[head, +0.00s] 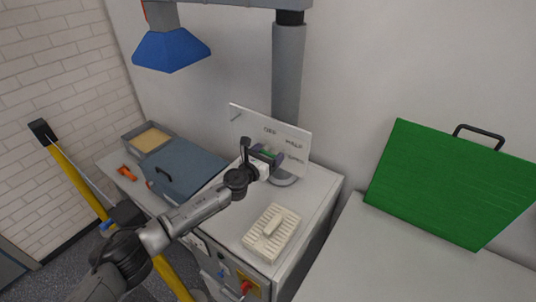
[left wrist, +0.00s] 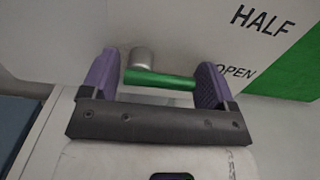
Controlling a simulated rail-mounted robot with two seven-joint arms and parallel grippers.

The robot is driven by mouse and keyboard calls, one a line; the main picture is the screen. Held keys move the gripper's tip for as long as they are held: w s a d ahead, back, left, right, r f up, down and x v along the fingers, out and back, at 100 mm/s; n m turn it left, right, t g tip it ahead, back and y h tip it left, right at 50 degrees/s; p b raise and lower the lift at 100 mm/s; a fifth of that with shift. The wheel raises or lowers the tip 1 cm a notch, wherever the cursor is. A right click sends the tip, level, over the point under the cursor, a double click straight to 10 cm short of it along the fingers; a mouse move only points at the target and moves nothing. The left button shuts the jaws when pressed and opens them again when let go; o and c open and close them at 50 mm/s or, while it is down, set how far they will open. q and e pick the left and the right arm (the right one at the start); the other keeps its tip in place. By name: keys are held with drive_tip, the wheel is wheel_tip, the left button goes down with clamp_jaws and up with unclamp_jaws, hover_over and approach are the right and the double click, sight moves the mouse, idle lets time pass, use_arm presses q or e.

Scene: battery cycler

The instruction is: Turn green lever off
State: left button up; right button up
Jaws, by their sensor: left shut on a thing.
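The green lever (left wrist: 160,79) runs roughly level in the left wrist view, with a grey cylindrical knob or pivot at its left part. My left gripper (left wrist: 156,82) has one purple finger at each end of the lever and is shut on it. The panel (left wrist: 188,30) reads HALF and OPEN to the right of the lever in the wrist view. My right gripper is not in view.
A cream ribbed block (head: 271,233) lies on the white cabinet top (head: 315,196) in front of the panel. A blue-grey box (head: 187,170) stands to the left. A grey post (head: 288,70) rises behind the panel. A green board (head: 449,184) leans on the wall at right.

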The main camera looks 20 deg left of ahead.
use_arm(q)
drive_tip(key=shift+r, duration=0.1)
drive_tip(key=n+p, duration=0.1)
drive_tip(key=n, duration=0.3)
drive_tip(key=shift+r+p, duration=0.35)
drive_tip(key=shift+p, duration=0.05)
drive_tip(key=n, duration=0.1)
drive_tip(key=n+p, duration=0.1)
drive_tip(key=n, duration=0.2)
drive_tip(key=shift+a+r+n+p, duration=0.25)
drive_tip(key=shift+r+n+p, duration=0.05)
drive_tip(key=shift+n, duration=0.1)
drive_tip(key=n, duration=0.1)
drive_tip(key=n+p, duration=0.1)
drive_tip(key=n, duration=0.1)
drive_tip(key=n+p, duration=0.1)
drive_tip(key=n, duration=0.1)
drive_tip(key=shift+w+a+r, duration=0.15)
drive_tip(key=shift+a+r, duration=0.1)
drive_tip(key=shift+a, duration=0.1)
drive_tip(key=shift+a+n+p, duration=0.25)
drive_tip(key=shift+n+p, duration=0.3)
drive_tip(key=shift+n, duration=1.25)
drive_tip(key=shift+w+n, duration=0.1)
drive_tip(key=shift+n, duration=0.2)
drive_tip(key=o, duration=0.8)
